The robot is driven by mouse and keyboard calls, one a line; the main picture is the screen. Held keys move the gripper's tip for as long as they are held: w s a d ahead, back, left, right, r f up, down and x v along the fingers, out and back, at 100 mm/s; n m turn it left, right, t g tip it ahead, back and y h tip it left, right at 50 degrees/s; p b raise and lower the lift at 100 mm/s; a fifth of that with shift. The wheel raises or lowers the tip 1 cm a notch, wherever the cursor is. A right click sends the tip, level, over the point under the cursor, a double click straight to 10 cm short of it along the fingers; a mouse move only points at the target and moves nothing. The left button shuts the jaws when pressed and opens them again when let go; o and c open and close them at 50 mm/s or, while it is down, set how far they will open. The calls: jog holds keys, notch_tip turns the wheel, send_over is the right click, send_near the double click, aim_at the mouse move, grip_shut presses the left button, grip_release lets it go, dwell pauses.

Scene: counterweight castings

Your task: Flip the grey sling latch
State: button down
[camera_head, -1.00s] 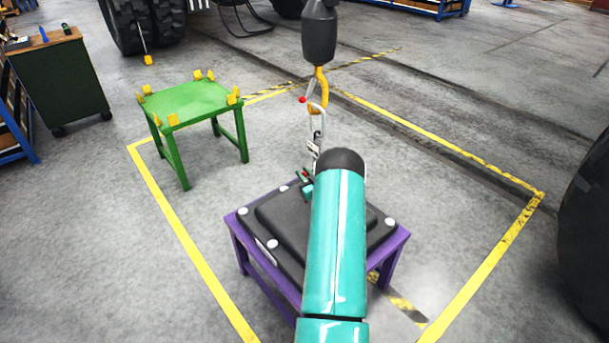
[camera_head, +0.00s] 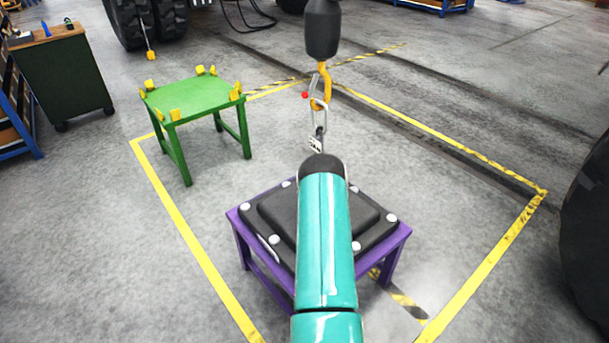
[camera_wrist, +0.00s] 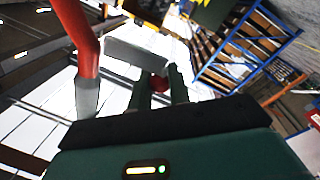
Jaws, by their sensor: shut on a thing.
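In the wrist view, my gripper (camera_wrist: 160,92) has two dark fingers close together with a small red piece (camera_wrist: 158,83) between them. A flat grey plate (camera_wrist: 140,55), which looks like the sling latch, lies just beyond the fingertips. The red piece appears to belong to it. In the head view my teal arm hides my gripper. The orange crane hook (camera_head: 325,84) hangs above with a grey ring (camera_head: 320,112) in it, and a sling fitting (camera_head: 317,143) hangs below. The black casting (camera_head: 265,220) rests on the purple stand (camera_head: 238,240).
A green stand (camera_head: 195,100) with several yellow corner blocks stands back left, empty. A red bar (camera_wrist: 78,35) with a grey end is close left of my fingers in the wrist view. A large tyre (camera_head: 590,220) is at right.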

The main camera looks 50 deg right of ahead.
jog(key=f+n, duration=0.1)
jog(key=n, duration=0.2)
jog(key=shift+a+f, duration=0.15)
jog(key=shift+f, duration=0.2)
jog(key=shift+s+d+f+n+t+y, duration=0.15)
jog(key=shift+d+f+n+y, duration=0.4)
jog(key=shift+n, duration=1.2)
jog(key=shift+s+d+f+n+t+y, duration=0.1)
jog(key=shift+f+n, duration=0.9)
jog(key=shift+n, duration=0.7)
jog(key=shift+s+d+f+n+t+y, duration=0.25)
jog(key=shift+f+n, duration=0.5)
jog(key=shift+n, duration=1)
jog(key=shift+w+d, duration=0.15)
jog(key=c, duration=1.3)
grip_release()
jog(key=shift+c, duration=0.2)
